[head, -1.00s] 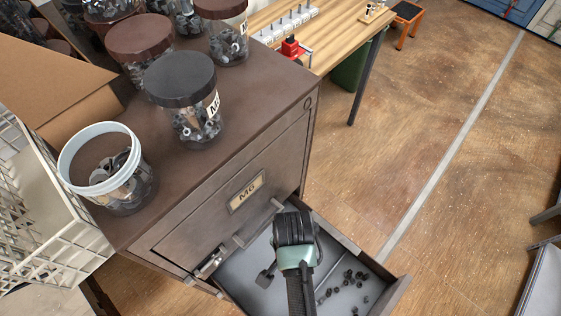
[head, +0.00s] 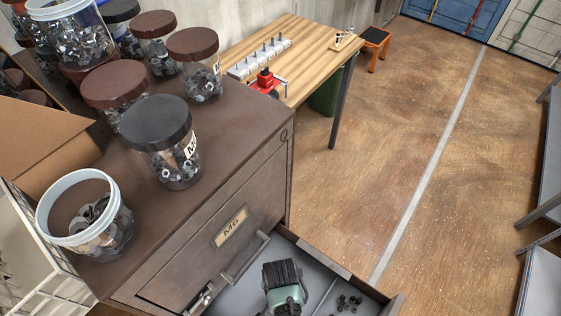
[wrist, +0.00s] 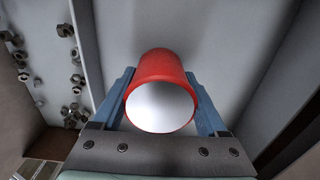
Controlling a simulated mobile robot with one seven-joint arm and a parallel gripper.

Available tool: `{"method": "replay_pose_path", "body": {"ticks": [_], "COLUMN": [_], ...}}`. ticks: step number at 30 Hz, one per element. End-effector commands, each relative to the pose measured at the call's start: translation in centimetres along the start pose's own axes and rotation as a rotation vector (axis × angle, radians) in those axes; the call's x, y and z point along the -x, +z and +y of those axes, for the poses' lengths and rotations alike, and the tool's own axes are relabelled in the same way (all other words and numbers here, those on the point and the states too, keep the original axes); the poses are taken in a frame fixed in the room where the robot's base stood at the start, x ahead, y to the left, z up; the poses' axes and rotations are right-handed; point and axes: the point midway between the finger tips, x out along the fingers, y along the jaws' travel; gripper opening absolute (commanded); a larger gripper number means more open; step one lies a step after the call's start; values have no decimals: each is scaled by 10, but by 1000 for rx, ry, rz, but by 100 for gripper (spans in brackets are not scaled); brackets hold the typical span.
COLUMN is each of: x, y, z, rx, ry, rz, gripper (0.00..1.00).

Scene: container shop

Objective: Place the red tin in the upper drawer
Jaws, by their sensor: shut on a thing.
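The red tin (wrist: 165,75) is between the two blue fingers of my gripper (wrist: 165,100) in the wrist view, its pale round end facing the camera. My gripper is shut on it. Behind the tin is the grey floor of an open drawer (wrist: 235,35); I cannot tell if the tin touches it. In the head view my gripper (head: 284,288) points down into the open drawer (head: 310,258), below a closed front labelled MG (head: 231,227). The tin and fingertips are hidden there. I cannot tell whether the open drawer counts as the upper one.
Loose dark nuts (head: 348,302) lie in the drawer beyond a divider (wrist: 88,45). Jars, one with a black lid (head: 157,122), and an open white-rimmed tub (head: 84,240) stand on the cabinet.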

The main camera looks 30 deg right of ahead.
Motion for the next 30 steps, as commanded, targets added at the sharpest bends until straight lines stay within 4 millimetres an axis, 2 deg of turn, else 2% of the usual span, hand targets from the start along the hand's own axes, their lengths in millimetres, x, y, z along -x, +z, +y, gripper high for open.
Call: {"method": "replay_pose_path", "body": {"ticks": [2, 3, 6, 7, 14, 19, 23, 30], "x": [-3, -3, -2, -2, -1, 10, 30, 77], "y": [0, 0, 0, 0, 0, 0, 0, -1], "z": [0, 0, 0, 0, 0, 0, 0, -1], "rx": [0, 0, 0, 0, 0, 1, 1, 1], "ry": [-1, 1, 0, 0, 0, -1, -2, -3], "rz": [0, 0, 0, 0, 0, 1, 2, 3], "gripper": [0, 79, 97, 100, 100, 100, 100, 100]}}
